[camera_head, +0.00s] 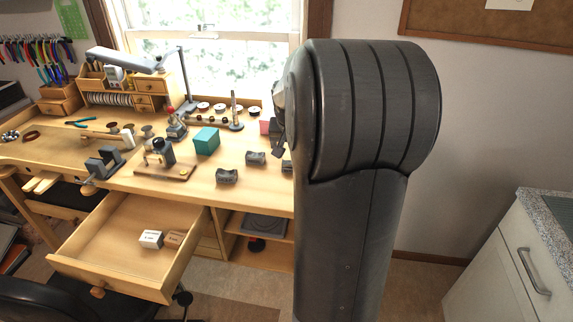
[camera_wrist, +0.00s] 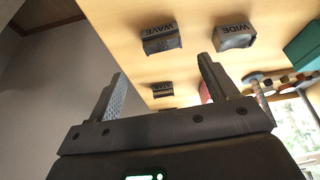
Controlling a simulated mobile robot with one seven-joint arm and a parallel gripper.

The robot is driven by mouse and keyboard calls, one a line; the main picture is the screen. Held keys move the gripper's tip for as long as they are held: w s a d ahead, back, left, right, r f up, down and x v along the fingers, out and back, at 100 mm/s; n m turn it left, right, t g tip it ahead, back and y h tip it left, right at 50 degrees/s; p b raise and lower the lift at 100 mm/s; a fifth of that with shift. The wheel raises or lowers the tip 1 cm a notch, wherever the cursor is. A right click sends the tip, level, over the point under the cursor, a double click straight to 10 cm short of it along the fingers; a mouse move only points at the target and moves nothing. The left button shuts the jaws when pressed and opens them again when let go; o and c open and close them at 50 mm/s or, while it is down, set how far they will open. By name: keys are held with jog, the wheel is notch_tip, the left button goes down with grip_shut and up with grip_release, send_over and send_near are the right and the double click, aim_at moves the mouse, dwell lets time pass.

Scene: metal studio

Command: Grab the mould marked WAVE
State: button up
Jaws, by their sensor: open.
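The WAVE mould (camera_wrist: 163,40) is a small dark grey block in the wrist view, lying on the wooden bench with its lettering upside down in the picture. My gripper (camera_wrist: 160,66) is open and empty, with its fingers spread and the WAVE mould showing beyond the gap between the fingertips, apart from them. In the head view, grey moulds lie on the bench at the front (camera_head: 227,176) and behind it (camera_head: 256,158), with another partly hidden by my arm; their lettering is too small to tell which is WAVE. My gripper is mostly hidden there behind my arm.
The WIDE mould (camera_wrist: 235,33) lies beside WAVE, and a third dark mould (camera_wrist: 162,89) lies lower in the wrist view. A teal box (camera_head: 206,140) stands left of the moulds. A drawer (camera_head: 100,235) is open below the bench, holding two small blocks.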

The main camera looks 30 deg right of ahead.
jog(key=x, duration=0.8)
jog(key=shift+w+a+f, duration=0.1)
jog(key=shift+a+f, duration=0.1)
jog(key=shift+f, duration=0.05)
jog(key=shift+c, duration=0.5)
jog(key=c, duration=1.2)
jog(key=shift+r, duration=0.1)
